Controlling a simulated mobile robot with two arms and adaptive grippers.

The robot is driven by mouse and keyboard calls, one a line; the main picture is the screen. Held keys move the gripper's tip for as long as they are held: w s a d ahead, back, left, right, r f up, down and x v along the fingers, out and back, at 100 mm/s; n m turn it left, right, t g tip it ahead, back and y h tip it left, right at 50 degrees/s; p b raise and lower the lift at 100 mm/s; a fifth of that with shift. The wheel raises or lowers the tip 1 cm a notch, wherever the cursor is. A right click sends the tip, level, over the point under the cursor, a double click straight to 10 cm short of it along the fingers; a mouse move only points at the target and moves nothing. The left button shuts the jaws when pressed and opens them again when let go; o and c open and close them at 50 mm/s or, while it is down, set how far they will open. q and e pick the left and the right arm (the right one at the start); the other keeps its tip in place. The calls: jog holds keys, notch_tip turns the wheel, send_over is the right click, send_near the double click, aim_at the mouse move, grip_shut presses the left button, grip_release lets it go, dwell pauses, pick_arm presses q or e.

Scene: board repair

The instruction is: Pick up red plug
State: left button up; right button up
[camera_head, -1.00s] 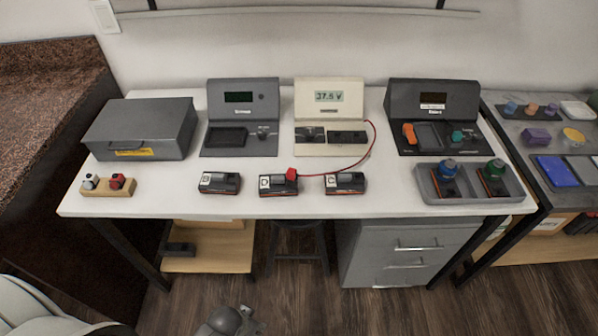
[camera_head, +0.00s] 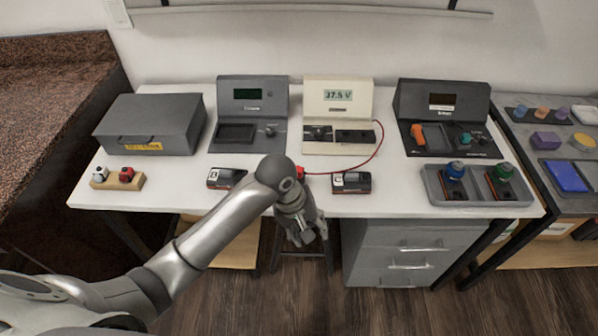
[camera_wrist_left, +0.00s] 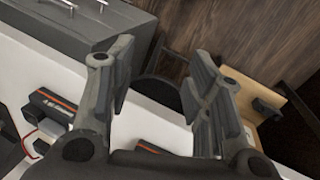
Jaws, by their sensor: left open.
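A small red plug (camera_head: 300,172) shows in the head view at the end of a thin red lead from the cream meter (camera_head: 338,115). My arm partly covers it, along with the middle black module it sat on. My left gripper (camera_head: 306,238) is in front of the table edge, nearer to me than the plug and apart from it. Its two fingers stand open and empty in the left wrist view (camera_wrist_left: 150,105). A dark module with an orange stripe (camera_wrist_left: 50,108) is at the left there, with some red beside it that I cannot make out. My right gripper is not in view.
A wooden block (camera_head: 103,184) holds a white and a red-topped piece at the left. Other black modules (camera_head: 222,178) (camera_head: 351,182) lie along the front. A grey tray (camera_head: 434,191) stands at the right. A drawer unit (camera_head: 405,240) is under the table.

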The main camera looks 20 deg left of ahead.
pick_arm(q)
jog(key=w+a+r+n, duration=0.1)
jog(key=w+r+n, duration=0.1)
jog(key=w, duration=0.1)
jog(key=w+a+r+n, duration=0.1)
jog(key=w+r, duration=0.1)
jog(key=w, duration=0.1)
jog(key=w+a+r+n+g+y, duration=0.1)
jog(key=w+r+n, duration=0.1)
jog(key=shift+w+a+r+n, duration=0.3)
jog(key=shift+w+a+r, duration=0.05)
jog(key=shift+w+a, duration=0.05)
jog(key=w+a+r+n, duration=0.5)
jog(key=w+r+n, duration=0.1)
jog(key=r, duration=0.3)
send_over(299, 169)
jog(key=a, duration=0.2)
jog(key=f, duration=0.5)
jog(key=shift+w+d+f, duration=0.15)
jog(key=shift+d+f, duration=0.3)
jog(key=shift+f, duration=0.65)
jog(key=shift+d+f, duration=0.25)
jog(key=shift+f, duration=0.6)
jog(key=shift+d+f, duration=0.2)
jog(key=shift+f, duration=0.65)
grip_shut()
jog(key=shift+r, duration=0.1)
